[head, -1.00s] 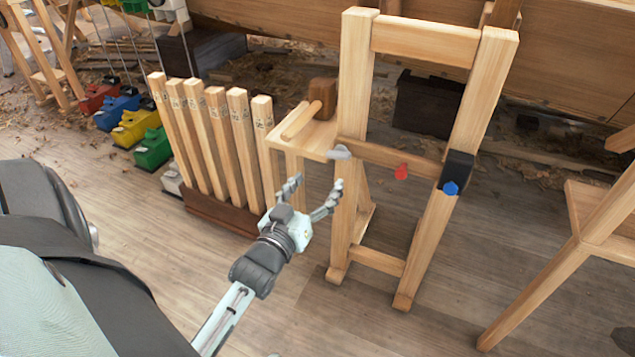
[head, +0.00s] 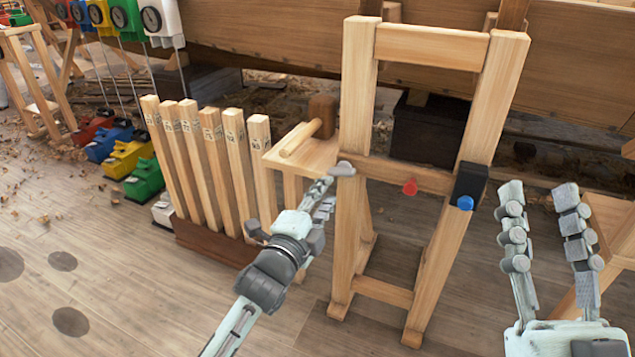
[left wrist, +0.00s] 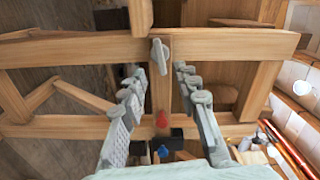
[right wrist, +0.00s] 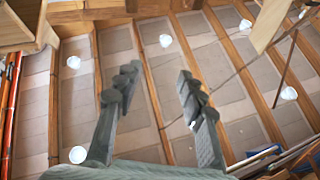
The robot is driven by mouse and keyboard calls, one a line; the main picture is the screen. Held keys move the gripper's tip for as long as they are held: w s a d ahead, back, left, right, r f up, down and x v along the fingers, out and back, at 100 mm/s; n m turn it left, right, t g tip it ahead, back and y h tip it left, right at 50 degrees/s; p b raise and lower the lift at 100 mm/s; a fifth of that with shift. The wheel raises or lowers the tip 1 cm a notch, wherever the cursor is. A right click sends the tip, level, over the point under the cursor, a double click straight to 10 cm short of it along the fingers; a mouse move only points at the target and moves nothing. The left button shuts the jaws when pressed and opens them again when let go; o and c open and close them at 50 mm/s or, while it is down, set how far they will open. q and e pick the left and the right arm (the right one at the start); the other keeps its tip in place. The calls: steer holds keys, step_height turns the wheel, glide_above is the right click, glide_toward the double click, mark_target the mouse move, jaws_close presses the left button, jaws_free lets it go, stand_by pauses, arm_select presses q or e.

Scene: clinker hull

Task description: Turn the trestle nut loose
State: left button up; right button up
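The trestle (head: 356,110) is a wooden frame standing upright in front of the hull. A grey wing-shaped nut (head: 342,168) sits on its left post where the crossbar joins. The nut also shows in the left wrist view (left wrist: 159,56), ahead of and between the finger lines. My left gripper (head: 325,186) is open, its fingertips just below and left of the nut; contact cannot be told. In the left wrist view my left gripper (left wrist: 162,74) has its fingers apart with nothing held. My right gripper (head: 539,190) is open, empty and raised right of the trestle.
A red knob (head: 410,187) is on the crossbar. A blue knob (head: 465,202) is on a black block (head: 470,180) on the right post. A small shelf (head: 300,152) with a mallet-like tool is left of the nut. Several wooden posts (head: 212,150) stand in a rack further left.

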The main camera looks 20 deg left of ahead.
mark_target(340, 175)
arm_select(q)
steer(key=w, duration=0.4)
steer(key=w+b, duration=0.1)
steer(key=w, duration=0.2)
steer(key=shift+w+d, duration=0.2)
steer(key=shift+w, duration=0.15)
arm_select(e)
steer(key=shift+s+d+r+t, duration=0.25)
steer(key=shift+s+r+t, duration=0.15)
steer(key=shift+r+t, duration=0.1)
steer(key=shift+s+d+r+t, duration=0.25)
steer(key=shift+s+r+t, duration=0.1)
steer(key=shift+r+t, duration=0.1)
arm_select(q)
steer(key=shift+c, duration=0.5)
jaws_close()
